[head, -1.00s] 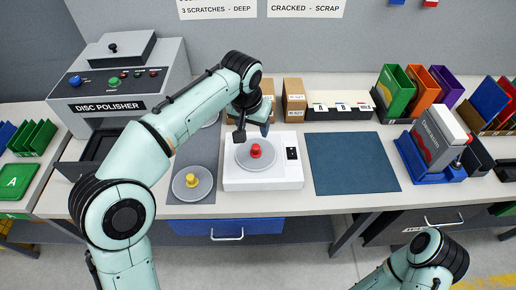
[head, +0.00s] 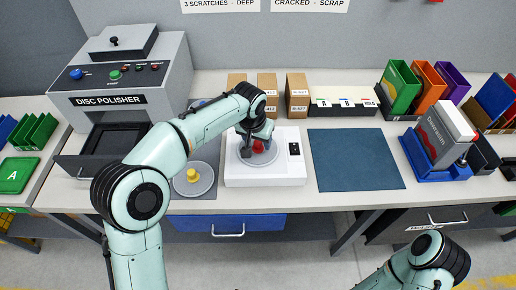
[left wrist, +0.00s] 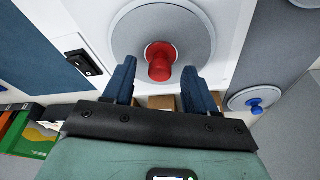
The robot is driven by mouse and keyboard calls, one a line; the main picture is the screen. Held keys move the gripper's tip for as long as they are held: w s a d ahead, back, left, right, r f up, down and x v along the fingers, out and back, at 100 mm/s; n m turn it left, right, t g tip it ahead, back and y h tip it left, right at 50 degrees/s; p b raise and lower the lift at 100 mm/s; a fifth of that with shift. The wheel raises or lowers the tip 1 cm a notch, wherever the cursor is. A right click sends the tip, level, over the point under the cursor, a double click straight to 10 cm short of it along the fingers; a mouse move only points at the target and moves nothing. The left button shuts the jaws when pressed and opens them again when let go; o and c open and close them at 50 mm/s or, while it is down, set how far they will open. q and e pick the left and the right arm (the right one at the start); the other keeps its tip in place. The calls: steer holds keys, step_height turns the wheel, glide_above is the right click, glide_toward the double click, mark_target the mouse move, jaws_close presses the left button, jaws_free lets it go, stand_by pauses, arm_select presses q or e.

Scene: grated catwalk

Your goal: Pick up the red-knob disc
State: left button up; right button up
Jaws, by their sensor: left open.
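The red-knob disc is a grey disc (head: 270,158) with a red knob (head: 258,147), lying on a white device (head: 265,176) with a black switch. In the left wrist view the disc (left wrist: 200,35) is at top centre, with its red knob (left wrist: 160,62) upright. My left gripper (head: 256,140) is open above the disc. In the left wrist view its two blue fingers stand on either side of the knob, with visible gaps; whether they are level with it is hard to tell. My right gripper is out of view; only part of that arm shows at lower right.
A yellow-knob disc (head: 193,178) lies left of the device, and a blue-knob disc (left wrist: 255,102) shows in the left wrist view. Small boxes (head: 297,96) stand behind. The disc polisher (head: 125,80) is at left. A bare blue mat (head: 354,160) lies at right.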

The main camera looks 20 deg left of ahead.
arm_select(q)
steer(key=shift+c, duration=0.4)
jaws_close()
steer(key=shift+r, duration=0.15)
